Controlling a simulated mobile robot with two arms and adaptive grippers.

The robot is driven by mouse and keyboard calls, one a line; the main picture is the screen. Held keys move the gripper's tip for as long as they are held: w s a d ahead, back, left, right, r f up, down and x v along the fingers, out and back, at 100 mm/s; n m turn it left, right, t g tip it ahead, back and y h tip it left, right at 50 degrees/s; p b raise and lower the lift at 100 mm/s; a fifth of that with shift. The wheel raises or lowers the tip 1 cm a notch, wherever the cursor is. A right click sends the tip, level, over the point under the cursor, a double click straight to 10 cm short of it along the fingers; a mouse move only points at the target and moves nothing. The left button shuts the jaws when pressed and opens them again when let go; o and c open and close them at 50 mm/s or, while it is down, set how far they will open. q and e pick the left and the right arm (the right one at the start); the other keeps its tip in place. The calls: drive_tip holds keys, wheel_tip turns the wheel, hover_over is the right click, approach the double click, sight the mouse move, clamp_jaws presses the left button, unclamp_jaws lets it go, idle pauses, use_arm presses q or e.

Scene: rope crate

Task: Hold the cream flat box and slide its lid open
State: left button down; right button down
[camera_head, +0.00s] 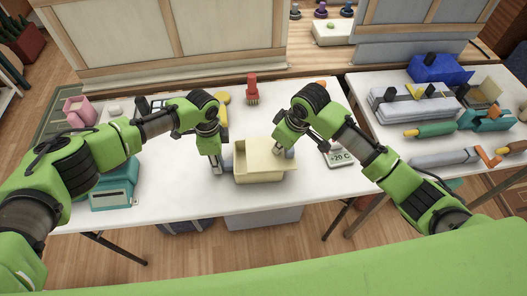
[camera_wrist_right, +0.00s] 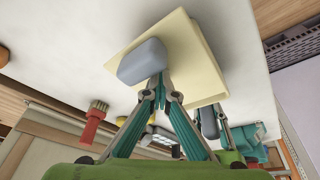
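The cream flat box (camera_head: 258,176) stands near the front edge of the white table. Its cream lid (camera_head: 264,150) is shifted to the right, overhanging the right side, and a strip of the inside shows at the left. The lid also fills the middle of the right wrist view (camera_wrist_right: 190,55). A grey block (camera_wrist_right: 142,62) is on the lid there. My right gripper (camera_wrist_right: 163,85) has its fingertips close together at this block, apparently gripping it. My left gripper (camera_head: 216,163) is at the box's left end, its fingers closed around a grey grip there; the contact is small in view.
A red brush (camera_head: 252,90) stands behind the box. A display reading +20 C (camera_head: 340,157) lies to the right. A teal device (camera_head: 112,185) is at the left. A second table (camera_head: 390,145) at the right holds tools. Bare white tabletop lies in front and beside the box.

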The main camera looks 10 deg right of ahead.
use_arm(q)
drive_tip(key=shift+a, duration=0.1)
use_arm(e)
drive_tip(key=shift+s+d+f, duration=0.15)
drive_tip(key=shift+s+d, duration=0.05)
drive_tip(key=shift+d, duration=1.2)
drive_tip(key=shift+s+d+f, duration=0.15)
drive_tip(key=shift+s+d, duration=0.05)
drive_tip(key=shift+d, duration=1.2)
drive_tip(key=shift+s+d+f, duration=0.15)
drive_tip(key=shift+s+d, duration=0.05)
drive_tip(key=shift+d, duration=1.2)
drive_tip(key=shift+a, duration=0.15)
drive_tip(key=shift+r, duration=0.1)
use_arm(q)
drive_tip(key=shift+f, duration=0.1)
use_arm(e)
wheel_tip(320, 180, up, 8)
drive_tip(key=a, duration=0.1)
drive_tip(key=shift+w+f, duration=0.25)
drive_tip(key=shift+w, duration=0.1)
drive_tip(key=shift+a, duration=0.1)
